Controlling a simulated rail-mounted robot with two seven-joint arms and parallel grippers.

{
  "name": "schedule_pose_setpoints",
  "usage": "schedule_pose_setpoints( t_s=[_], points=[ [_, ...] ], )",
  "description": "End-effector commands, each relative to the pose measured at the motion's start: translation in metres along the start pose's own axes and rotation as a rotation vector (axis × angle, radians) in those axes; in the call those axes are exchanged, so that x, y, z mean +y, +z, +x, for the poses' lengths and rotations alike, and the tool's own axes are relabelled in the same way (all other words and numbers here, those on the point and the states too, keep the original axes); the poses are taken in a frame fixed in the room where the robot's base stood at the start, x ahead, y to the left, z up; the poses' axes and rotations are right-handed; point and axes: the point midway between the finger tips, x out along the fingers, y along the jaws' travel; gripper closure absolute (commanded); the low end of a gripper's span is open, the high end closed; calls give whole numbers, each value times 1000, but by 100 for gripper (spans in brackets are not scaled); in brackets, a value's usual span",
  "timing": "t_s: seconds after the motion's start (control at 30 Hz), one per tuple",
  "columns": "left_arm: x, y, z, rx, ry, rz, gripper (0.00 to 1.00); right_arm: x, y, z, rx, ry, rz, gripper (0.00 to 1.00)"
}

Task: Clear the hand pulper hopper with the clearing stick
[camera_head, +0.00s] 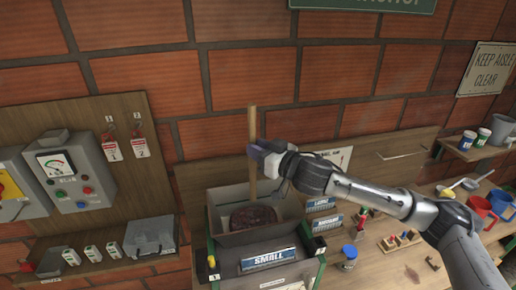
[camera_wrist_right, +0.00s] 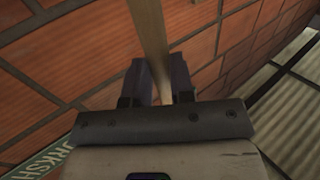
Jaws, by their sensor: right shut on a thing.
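The clearing stick (camera_head: 252,135) is a long pale wooden rod. It stands nearly upright above the hopper (camera_head: 223,225), its lower end at the hopper's back part. My right gripper (camera_head: 257,152) is shut on the stick at mid-length, and the right wrist view shows the stick (camera_wrist_right: 149,30) between the two fingers (camera_wrist_right: 161,82). The hopper is a grey open box holding a dark reddish-brown mass (camera_head: 253,217). Whether the stick touches the mass or the hopper wall I cannot tell. My left gripper is not in view.
A control box (camera_head: 72,172) hangs on a board at left. The bench at right holds a blue-lidded jar (camera_head: 348,258), red and blue mugs (camera_head: 478,206) and small parts. A brick wall stands behind.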

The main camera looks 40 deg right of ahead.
Motion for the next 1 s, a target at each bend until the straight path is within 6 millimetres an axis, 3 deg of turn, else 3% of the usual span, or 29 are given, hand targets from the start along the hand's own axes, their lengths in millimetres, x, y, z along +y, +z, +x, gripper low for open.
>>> schedule_pose_setpoints(
  t_s=[1.0],
  points=[
    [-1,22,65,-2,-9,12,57,0,80,0,0,0,0,100]
  ],
)
